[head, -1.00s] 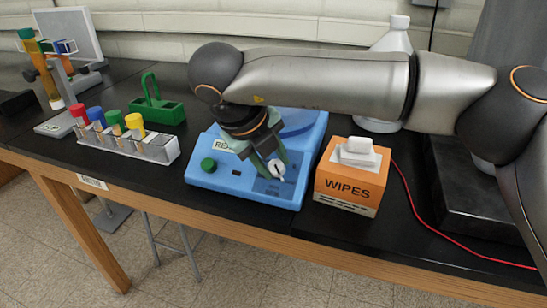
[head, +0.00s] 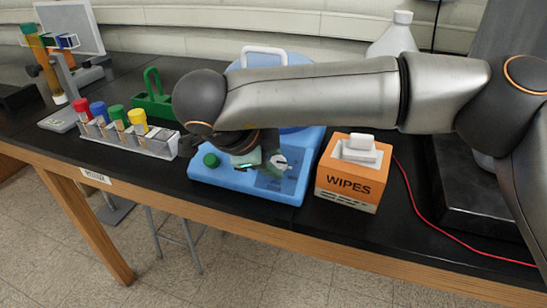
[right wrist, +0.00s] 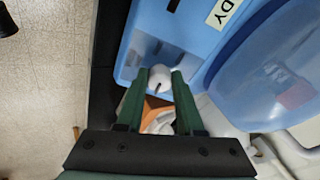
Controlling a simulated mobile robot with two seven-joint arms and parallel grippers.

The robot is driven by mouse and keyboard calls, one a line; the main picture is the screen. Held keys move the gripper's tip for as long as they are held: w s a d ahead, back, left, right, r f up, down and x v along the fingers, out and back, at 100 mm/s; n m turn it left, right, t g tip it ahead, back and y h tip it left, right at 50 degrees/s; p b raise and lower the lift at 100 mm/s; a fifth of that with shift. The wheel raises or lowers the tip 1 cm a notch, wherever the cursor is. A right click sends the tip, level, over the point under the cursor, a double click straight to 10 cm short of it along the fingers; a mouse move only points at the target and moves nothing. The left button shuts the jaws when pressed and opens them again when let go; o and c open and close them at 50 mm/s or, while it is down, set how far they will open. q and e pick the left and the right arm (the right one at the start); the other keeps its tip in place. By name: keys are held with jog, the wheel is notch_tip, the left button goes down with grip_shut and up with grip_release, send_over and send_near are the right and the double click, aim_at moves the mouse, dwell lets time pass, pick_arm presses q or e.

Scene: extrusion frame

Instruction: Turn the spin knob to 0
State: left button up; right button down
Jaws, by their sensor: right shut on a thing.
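The blue machine (head: 232,182) stands on the black bench, with its blue lid also in the right wrist view (right wrist: 262,62). The pale spin knob (head: 279,162) is on its front panel, right of a green knob (head: 211,160). A dark line shows on the knob's face. The dial marks are too small to read. My left gripper is not in view.
An orange wipes box (head: 349,180) stands close to the machine's right side. A rack of capped tubes (head: 155,146) and a green carrier (head: 155,105) are to the left. A white bottle (head: 394,35) stands behind my right arm. A red cable (head: 425,215) runs along the bench at right.

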jog(key=n, duration=0.5)
jog(key=shift+s+t, duration=0.1)
jog(key=shift+t, duration=0.3)
jog(key=shift+n, duration=0.3)
jog(key=c, duration=0.5)
grip_release()
jog(key=shift+c, duration=0.2)
jog(key=v, duration=1.2)
jog(key=shift+s+r, duration=0.2)
